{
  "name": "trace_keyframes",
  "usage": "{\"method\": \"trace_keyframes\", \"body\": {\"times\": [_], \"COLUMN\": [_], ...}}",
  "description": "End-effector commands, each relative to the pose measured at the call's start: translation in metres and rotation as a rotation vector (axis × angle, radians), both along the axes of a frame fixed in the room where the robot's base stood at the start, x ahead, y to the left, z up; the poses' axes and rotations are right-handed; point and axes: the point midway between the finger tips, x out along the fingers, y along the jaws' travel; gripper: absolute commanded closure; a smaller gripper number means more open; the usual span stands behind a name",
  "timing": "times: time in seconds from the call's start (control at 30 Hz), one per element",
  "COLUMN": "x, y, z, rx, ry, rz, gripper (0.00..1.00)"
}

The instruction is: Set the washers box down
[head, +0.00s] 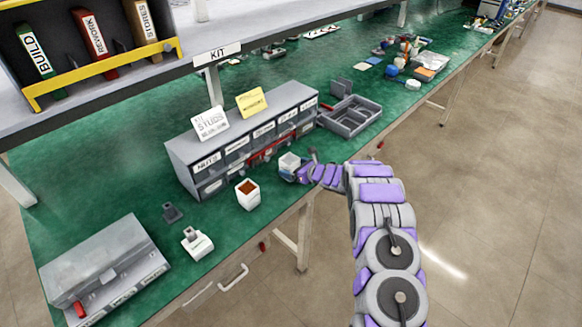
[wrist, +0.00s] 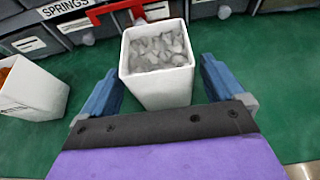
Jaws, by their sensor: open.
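The washers box is a white open-topped box (wrist: 158,88) filled with grey pieces, seen in the wrist view between my fingers. It stands upright on the green bench mat, in front of the drawer cabinet. In the head view the same box (head: 289,164) is partly hidden by my gripper. My gripper (wrist: 157,86) is open, with one blue finger on each side of the box. A gap shows between the box and each finger. In the head view my gripper (head: 297,172) reaches in from the right.
A white box with orange-brown contents (head: 248,194) stands to the left; it also shows in the wrist view (wrist: 32,90). The grey drawer cabinet (head: 245,138) with a red bar is close behind. A grey divided tray (head: 350,117) lies to the right. The bench's front edge is near.

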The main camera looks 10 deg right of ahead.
Motion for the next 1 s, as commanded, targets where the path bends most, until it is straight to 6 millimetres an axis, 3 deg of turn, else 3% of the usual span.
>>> {"method": "trace_keyframes", "body": {"times": [0.4,0.6,0.87,1.0], "x": [-0.054,-0.071,-0.074,-0.068], "y": [-0.040,-0.053,-0.057,-0.068], "z": [0.029,0.037,0.041,0.060], "rx": [0.001,-0.001,0.002,0.027], "ry": [0.000,0.001,0.008,0.075], "rz": [-0.004,-0.003,-0.014,-0.121], "gripper": [0.04,0.04,0.04,0.04]}}
